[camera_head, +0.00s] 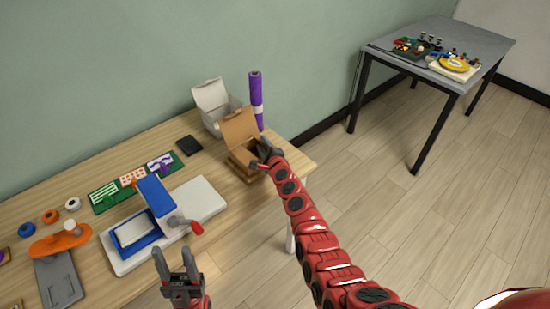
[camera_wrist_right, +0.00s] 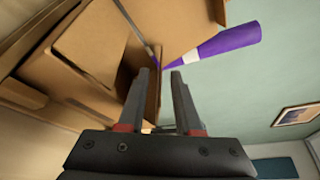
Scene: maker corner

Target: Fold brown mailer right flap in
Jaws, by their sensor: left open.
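The brown mailer (camera_head: 240,163) sits near the right end of the wooden table with its lid (camera_head: 240,124) raised. My right gripper (camera_head: 268,150) is at the mailer's right side, its fingers by the side wall and partly hiding the right flap. In the right wrist view the fingers (camera_wrist_right: 162,78) stand apart, with the mailer's brown cardboard (camera_wrist_right: 92,48) close on the left. A cardboard edge shows between or just behind the fingers; I cannot tell whether they touch it. My left gripper (camera_head: 176,258) is open and empty at the table's front edge.
A white open box (camera_head: 213,103) and a purple roll (camera_head: 256,98) stand behind the mailer. A blue and white press with a red knob (camera_head: 155,197) stands left of it. A black item (camera_head: 188,146) lies between.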

